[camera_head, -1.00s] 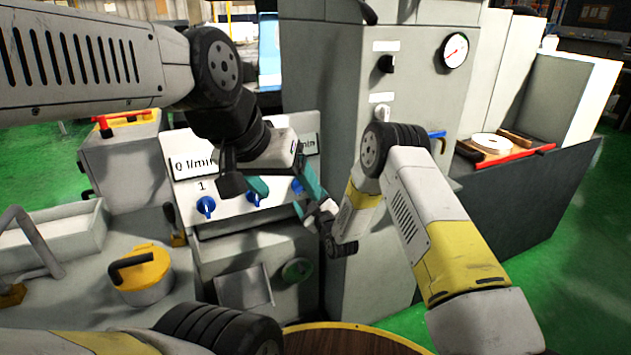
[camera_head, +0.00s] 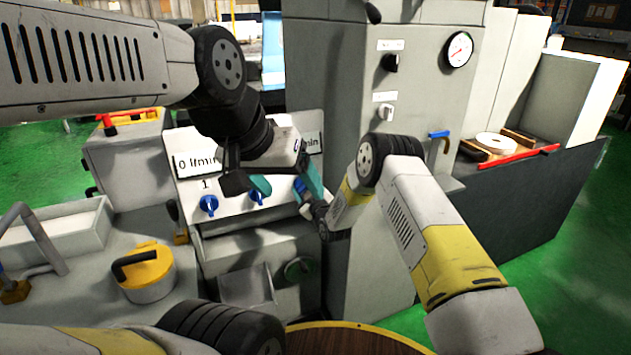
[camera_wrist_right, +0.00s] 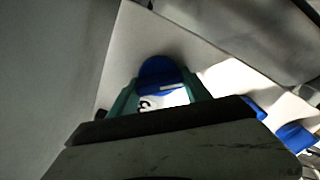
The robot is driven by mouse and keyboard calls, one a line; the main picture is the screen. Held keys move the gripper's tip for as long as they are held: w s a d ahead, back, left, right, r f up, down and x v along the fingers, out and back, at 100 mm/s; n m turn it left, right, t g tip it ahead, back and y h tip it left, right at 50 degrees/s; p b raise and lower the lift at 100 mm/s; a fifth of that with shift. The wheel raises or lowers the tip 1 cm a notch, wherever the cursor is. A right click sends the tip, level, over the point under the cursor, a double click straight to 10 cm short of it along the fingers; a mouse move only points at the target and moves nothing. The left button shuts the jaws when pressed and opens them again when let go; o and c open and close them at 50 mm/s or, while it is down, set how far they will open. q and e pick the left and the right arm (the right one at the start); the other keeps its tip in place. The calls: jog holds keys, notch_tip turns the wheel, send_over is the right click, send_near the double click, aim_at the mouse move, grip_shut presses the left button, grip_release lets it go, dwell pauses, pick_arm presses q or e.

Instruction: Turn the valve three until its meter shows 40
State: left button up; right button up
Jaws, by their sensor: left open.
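The valve panel (camera_head: 238,200) carries several blue valves. Valve three (camera_wrist_right: 158,72) is a round blue knob with a white mark beside a black "3" in the right wrist view; in the head view it is mostly hidden behind my grippers. My right gripper (camera_wrist_right: 163,90) has its green fingers on either side of this knob; whether they press on it is unclear. The right-hand meter (camera_head: 308,143) is mostly covered by my left arm, and its number cannot be read. My left gripper (camera_head: 285,184) is open and empty in front of the panel.
Valve one (camera_head: 208,205) and a second blue valve (camera_head: 257,196) sit left on the panel, under a meter (camera_head: 196,162) reading 0 l/min. A tall grey cabinet (camera_head: 425,85) with a dial stands close on the right. A yellow-lidded pot (camera_head: 147,272) stands at the lower left.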

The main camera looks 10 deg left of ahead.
jog(key=shift+c, duration=1)
jog(key=m, duration=0.3)
jog(key=o, duration=1.3)
jog(key=shift+d, duration=0.1)
jog(key=v, duration=0.7)
jog(key=shift+s+d, duration=0.2)
jog(key=shift+s, duration=0.15)
